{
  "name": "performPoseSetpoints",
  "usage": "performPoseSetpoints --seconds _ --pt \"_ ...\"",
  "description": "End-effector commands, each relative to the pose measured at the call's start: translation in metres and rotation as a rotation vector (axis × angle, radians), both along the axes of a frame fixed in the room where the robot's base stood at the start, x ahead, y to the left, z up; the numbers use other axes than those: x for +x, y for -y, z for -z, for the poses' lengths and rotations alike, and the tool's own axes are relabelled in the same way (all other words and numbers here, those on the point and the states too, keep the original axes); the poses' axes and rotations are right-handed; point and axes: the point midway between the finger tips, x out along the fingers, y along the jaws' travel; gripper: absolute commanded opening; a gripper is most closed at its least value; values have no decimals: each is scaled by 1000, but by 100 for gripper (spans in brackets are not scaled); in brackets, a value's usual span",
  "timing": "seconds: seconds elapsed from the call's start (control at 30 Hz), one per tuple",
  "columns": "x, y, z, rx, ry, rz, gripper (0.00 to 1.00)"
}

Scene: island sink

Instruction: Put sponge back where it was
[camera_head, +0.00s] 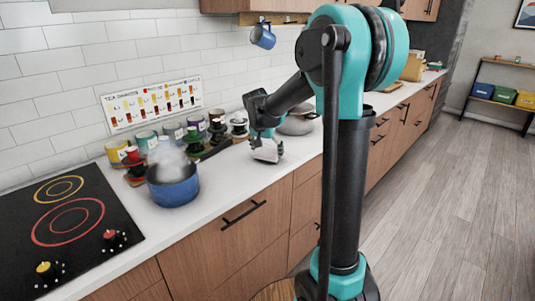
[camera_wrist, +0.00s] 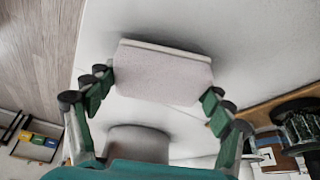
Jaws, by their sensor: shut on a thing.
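The sponge is a pale, off-white block (camera_head: 268,152) at my gripper's tip, over the white counter. In the wrist view the sponge (camera_wrist: 162,72) is a pale pinkish slab with a lighter edge, between the two fingers. My gripper (camera_head: 262,138) is shut on it, pointing down; its green and black fingers flank the sponge in the wrist view (camera_wrist: 160,95). A dark shadow lies close by the sponge on the counter; I cannot tell whether it touches the surface.
A blue steaming pot (camera_head: 174,188) stands left of my gripper, its dark handle reaching toward it. Several coloured mugs (camera_head: 146,140) and stands line the wall. A grey lidded pan (camera_head: 297,122) sits just behind, right. The black cooktop (camera_head: 65,225) is far left. Clear counter lies in front.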

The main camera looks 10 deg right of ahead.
Motion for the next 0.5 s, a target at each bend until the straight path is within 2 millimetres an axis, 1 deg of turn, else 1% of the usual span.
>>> performPoseSetpoints --seconds 0.03,0.1,0.47,0.5 --pt "0 0 5 0 0 0 49" --pt "0 0 8 0 0 0 49" --pt "0 0 11 0 0 0 49" --pt "0 0 11 0 0 0 84"
